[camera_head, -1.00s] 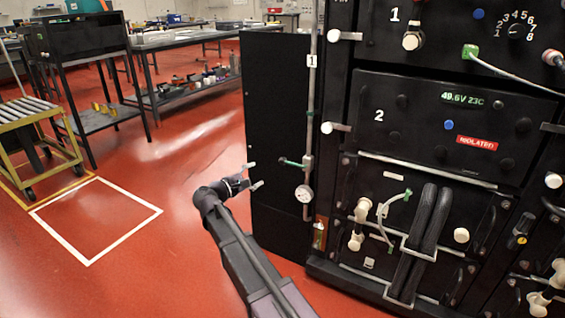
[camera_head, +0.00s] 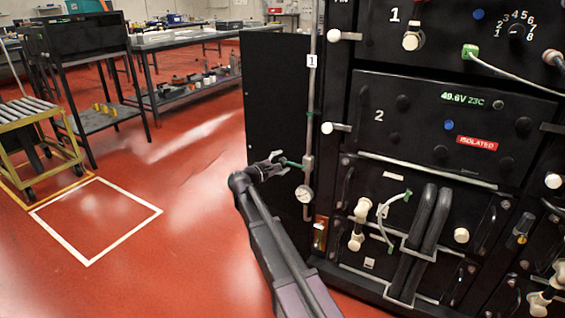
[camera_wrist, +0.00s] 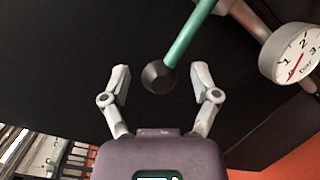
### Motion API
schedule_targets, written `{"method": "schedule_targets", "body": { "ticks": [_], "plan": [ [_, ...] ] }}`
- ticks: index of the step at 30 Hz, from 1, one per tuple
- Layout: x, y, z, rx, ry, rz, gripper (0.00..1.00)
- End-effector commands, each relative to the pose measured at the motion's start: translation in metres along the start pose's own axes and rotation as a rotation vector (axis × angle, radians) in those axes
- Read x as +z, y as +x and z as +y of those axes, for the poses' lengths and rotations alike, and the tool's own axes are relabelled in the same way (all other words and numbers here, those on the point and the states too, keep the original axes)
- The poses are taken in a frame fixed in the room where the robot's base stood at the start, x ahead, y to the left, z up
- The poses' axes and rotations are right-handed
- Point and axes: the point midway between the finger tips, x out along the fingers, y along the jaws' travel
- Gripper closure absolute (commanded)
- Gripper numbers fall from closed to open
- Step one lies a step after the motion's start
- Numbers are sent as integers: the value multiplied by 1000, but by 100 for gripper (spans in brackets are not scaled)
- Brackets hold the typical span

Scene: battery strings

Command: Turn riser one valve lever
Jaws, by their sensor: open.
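Riser one is a grey vertical pipe (camera_head: 312,105) with a white tag marked 1 (camera_head: 312,60). Its green valve lever (camera_head: 292,163) sticks out to the left from the valve body, just above a round gauge (camera_head: 304,193). My gripper (camera_head: 279,160) is at the lever's free end. In the wrist view, my gripper (camera_wrist: 160,80) is open, with one finger on each side of the lever's dark end knob (camera_wrist: 158,77). The green rod (camera_wrist: 190,35) runs up and right from the knob. Neither finger visibly touches it. The gauge (camera_wrist: 292,55) shows at the upper right.
A black panel (camera_head: 275,110) stands behind the pipe. The black battery rack (camera_head: 440,110) with cables and knobs is close on the right. Open red floor (camera_head: 190,220) lies to the left, with a white square outline, a yellow roller cart (camera_head: 35,135) and benches beyond.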

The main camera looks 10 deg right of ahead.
Motion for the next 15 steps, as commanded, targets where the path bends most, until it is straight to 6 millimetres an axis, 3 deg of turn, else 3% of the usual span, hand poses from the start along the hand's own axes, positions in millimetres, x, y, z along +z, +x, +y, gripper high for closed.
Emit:
{"method": "schedule_targets", "body": {
  "ticks": [11,15],
  "plan": [
    [0,3,0,0,0,0,22],
    [0,3,0,0,0,0,60]
  ]
}}
